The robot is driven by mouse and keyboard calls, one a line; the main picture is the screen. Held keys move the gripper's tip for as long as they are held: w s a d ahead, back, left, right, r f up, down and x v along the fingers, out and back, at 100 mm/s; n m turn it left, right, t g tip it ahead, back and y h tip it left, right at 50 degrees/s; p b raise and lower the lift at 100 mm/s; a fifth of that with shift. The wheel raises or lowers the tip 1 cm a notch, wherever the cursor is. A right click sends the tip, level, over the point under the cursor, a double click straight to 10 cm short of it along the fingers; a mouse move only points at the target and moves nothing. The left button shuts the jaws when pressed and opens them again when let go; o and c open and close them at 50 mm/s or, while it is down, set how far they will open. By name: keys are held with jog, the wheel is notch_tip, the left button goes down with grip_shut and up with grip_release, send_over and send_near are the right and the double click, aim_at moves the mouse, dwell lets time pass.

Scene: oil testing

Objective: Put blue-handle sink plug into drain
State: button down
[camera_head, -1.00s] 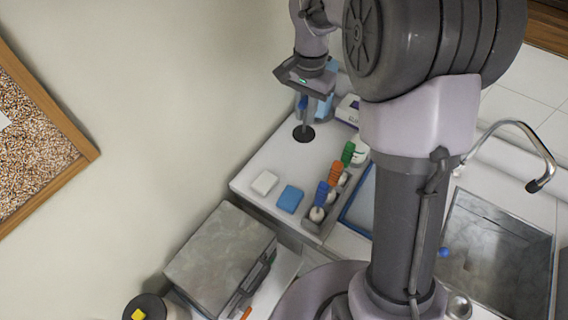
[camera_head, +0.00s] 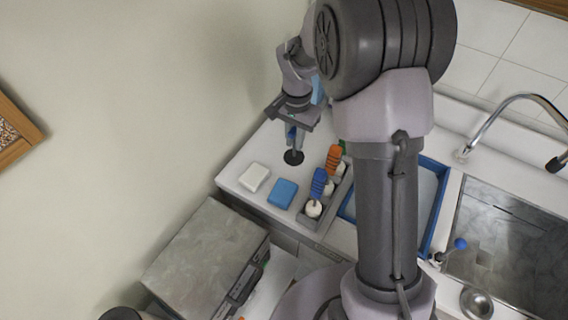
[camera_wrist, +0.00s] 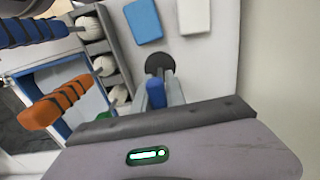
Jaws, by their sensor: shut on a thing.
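The sink plug has a black disc (camera_head: 293,158) and a blue handle (camera_head: 291,134). My gripper (camera_head: 296,143) is shut on the handle, with the disc hanging below the fingers over the white counter at the left. In the wrist view the blue handle (camera_wrist: 156,93) sits between the fingers and the black disc (camera_wrist: 159,65) lies beyond them. Whether the disc touches the counter I cannot tell. The metal sink (camera_head: 510,250) is at the right; its drain is not clearly visible.
A white sponge (camera_head: 254,177) and a blue sponge (camera_head: 283,193) lie near the plug. A grey rack (camera_head: 318,222) of brushes with blue, orange and green handles stands beside them. A blue-rimmed tray (camera_head: 441,205) lies between rack and sink. A faucet (camera_head: 490,125) arches over the sink.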

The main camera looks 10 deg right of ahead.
aim_at(294, 156)
notch_tip(294, 156, down, 6)
jog(key=shift+r+b, duration=0.25)
jog(key=shift+b, duration=0.35)
jog(key=shift+f, duration=0.1)
jog(key=c, duration=1.4)
grip_release()
jog(key=shift+f, duration=0.1)
jog(key=shift+o, duration=0.2)
